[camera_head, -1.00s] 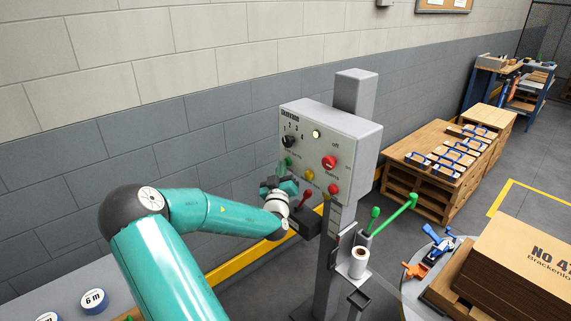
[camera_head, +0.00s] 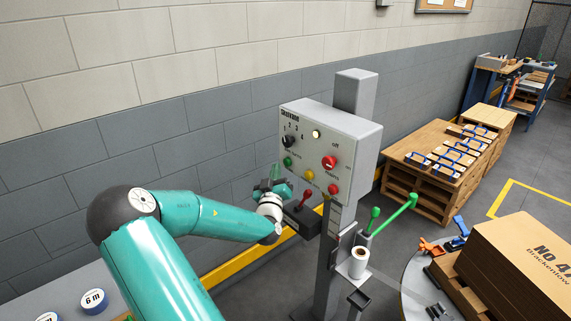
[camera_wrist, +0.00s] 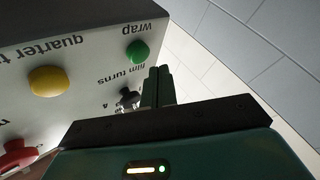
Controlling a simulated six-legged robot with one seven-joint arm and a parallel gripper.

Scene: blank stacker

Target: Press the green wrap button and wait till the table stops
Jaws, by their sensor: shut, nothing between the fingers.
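The grey control box (camera_head: 345,135) stands on a post. Its green wrap button (camera_head: 288,161) is at the left of the panel face and is uncovered. My gripper (camera_head: 275,171) is just below and left of that button, apart from it, with its fingers together and empty. In the wrist view the green button (camera_wrist: 137,51) sits beside the tips of my shut fingers (camera_wrist: 158,72), with a gap visible. The round grey table (camera_head: 411,285) at the lower right carries a pallet with brown cartons (camera_head: 530,262).
A yellow button (camera_head: 309,175), red buttons (camera_head: 330,162) and a black dial (camera_head: 288,141) share the panel. A film roll (camera_head: 359,262) and green-knobbed levers (camera_head: 375,212) stand right of the post.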

